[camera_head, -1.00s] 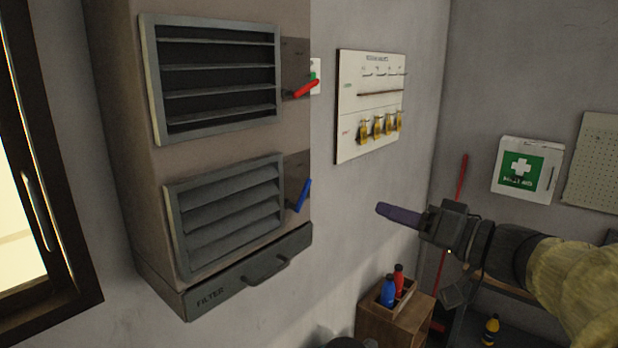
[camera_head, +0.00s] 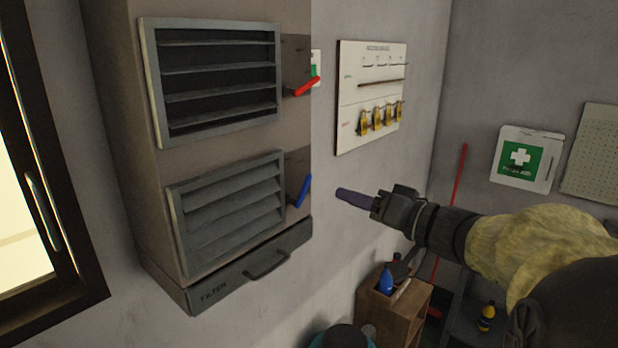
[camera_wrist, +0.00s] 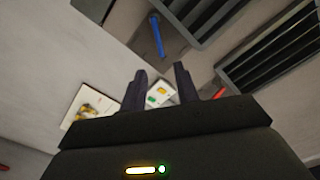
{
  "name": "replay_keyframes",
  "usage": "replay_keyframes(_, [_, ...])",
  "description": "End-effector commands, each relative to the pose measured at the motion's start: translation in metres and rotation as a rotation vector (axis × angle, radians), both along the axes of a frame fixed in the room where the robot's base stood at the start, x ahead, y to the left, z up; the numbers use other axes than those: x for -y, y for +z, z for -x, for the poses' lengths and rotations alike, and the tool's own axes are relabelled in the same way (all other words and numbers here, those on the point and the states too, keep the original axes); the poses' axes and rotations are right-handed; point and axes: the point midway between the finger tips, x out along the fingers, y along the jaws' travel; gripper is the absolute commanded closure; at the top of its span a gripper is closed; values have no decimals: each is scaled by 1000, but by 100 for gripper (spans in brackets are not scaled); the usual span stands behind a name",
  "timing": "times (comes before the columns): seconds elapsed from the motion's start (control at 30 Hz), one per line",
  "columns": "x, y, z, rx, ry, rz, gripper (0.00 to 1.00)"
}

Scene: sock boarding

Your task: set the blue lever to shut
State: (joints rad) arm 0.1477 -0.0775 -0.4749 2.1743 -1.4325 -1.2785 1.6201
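The blue lever (camera_head: 304,191) is on the side of the wall cabinet, next to the lower louvre (camera_head: 232,210). It stands steeply, its upper end leaning slightly right. The lower louvre's slats look tilted nearly flat, with little dark gap. My gripper (camera_head: 340,192) is to the right of the lever at about its height in the head view, with a visible gap and no contact. In the wrist view the blue lever (camera_wrist: 158,37) lies beyond the fingertips. My gripper's two fingers (camera_wrist: 160,72) stand apart with nothing between them.
A red lever (camera_head: 307,86) sits above, beside the upper louvre (camera_head: 220,70), which shows dark gaps. A filter drawer (camera_head: 250,268) juts out below. A white board with brass tags (camera_head: 371,95) hangs on the wall behind. A wooden crate (camera_head: 405,315) with bottles stands below my arm.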

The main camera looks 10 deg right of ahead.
Motion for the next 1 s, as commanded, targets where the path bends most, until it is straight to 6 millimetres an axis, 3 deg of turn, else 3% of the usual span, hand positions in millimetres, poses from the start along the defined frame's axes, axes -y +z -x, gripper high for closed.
replay_keyframes(0.5, [-51,2,-70,-2,2,-1,69])
replay_keyframes(0.9, [-57,0,-78,0,-1,0,69])
replay_keyframes(1.0, [-57,0,-78,-1,-1,0,87])
